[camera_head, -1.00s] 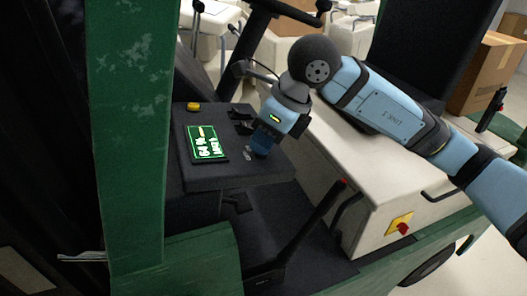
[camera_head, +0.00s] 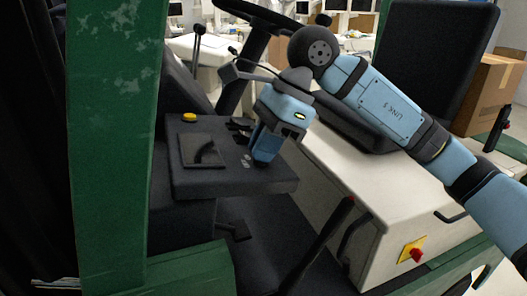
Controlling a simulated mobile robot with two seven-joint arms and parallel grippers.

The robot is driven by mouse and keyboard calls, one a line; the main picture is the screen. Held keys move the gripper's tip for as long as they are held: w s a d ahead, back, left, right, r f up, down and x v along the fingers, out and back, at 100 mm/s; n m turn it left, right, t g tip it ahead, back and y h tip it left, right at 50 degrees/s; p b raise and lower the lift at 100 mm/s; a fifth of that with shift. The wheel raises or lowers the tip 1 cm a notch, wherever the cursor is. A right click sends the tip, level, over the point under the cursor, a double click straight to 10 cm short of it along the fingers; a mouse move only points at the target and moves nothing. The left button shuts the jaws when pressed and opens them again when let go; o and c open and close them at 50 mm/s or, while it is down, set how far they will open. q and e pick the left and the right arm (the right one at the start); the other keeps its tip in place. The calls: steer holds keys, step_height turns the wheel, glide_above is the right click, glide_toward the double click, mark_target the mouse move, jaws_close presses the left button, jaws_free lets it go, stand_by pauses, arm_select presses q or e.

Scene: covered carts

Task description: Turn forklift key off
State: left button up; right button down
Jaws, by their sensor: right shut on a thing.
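The forklift's dark control panel (camera_head: 215,180) is left of centre, with a display (camera_head: 202,150) that is now dark. My right gripper (camera_head: 262,158) points down onto the panel's right part, just right of the display. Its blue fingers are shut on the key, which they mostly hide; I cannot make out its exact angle. Small silvery marks (camera_head: 245,160) show on the panel beside the fingertips. My left gripper is not in view.
A yellow button (camera_head: 189,117) sits behind the display. The steering wheel (camera_head: 258,18) and its column rise behind. A green post (camera_head: 112,140) stands left. A red-tipped lever (camera_head: 325,235), the black seat (camera_head: 430,60) and a red knob (camera_head: 416,254) are to the right.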

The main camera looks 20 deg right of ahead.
stand_by(0.5)
steer(key=c, duration=1.2)
jaws_free()
steer(key=shift+c, duration=0.2)
steer(key=v, duration=1.4)
steer(key=shift+p, duration=0.4)
steer(key=shift+f, duration=0.15)
